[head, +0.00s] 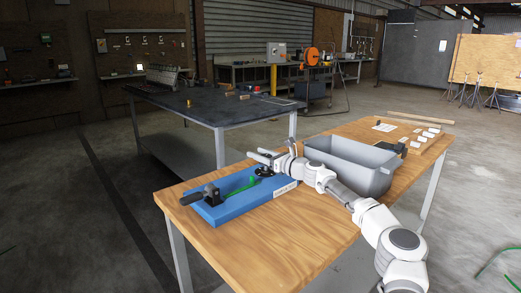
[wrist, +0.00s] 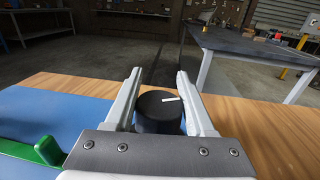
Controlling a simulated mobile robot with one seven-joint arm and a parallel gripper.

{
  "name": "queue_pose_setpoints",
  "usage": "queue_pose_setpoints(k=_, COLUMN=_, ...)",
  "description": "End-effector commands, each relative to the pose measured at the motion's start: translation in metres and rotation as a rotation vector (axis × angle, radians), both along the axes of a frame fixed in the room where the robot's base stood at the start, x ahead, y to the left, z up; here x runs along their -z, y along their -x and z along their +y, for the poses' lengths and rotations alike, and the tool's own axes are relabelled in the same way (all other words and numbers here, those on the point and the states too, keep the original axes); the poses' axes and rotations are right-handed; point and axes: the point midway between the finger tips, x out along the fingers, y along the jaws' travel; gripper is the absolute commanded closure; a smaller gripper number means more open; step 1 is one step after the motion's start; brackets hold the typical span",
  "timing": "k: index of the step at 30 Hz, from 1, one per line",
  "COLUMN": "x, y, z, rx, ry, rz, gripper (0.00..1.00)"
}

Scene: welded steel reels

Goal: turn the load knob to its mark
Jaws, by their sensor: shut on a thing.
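The load knob (wrist: 158,116) is a dark round knob with a short white line on its top. In the wrist view the line lies right of the knob's middle and runs nearly sideways. My gripper (wrist: 160,78) has one finger on each side of the knob and is shut on it. In the head view my gripper (head: 266,156) is at the right end of the blue base (head: 226,207), over a black round part. I cannot make out the mark for the knob in either view.
A green lever (head: 243,188) and a black clamp-like part (head: 211,193) are on the blue base. A grey bin (head: 350,165) stands behind my arm on the wooden table (head: 283,238). The table's front is clear. A dark workbench (head: 215,108) stands beyond.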

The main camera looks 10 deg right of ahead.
Motion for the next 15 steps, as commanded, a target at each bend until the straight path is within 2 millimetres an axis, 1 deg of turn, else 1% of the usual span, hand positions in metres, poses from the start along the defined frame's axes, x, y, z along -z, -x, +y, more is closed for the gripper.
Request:
queue_pose_setpoints(k=1, x=-0.0043, y=-0.0004, z=-0.0002, rx=-0.020, ry=0.001, rz=0.002, gripper=1.00)
queue_pose_setpoints(k=2, x=-0.0046, y=-0.0001, z=0.0001, rx=-0.034, ry=0.000, rz=0.001, gripper=1.00)
queue_pose_setpoints(k=15, x=-0.0023, y=0.0032, z=0.0041, rx=-0.168, ry=0.002, rz=0.001, gripper=1.00)
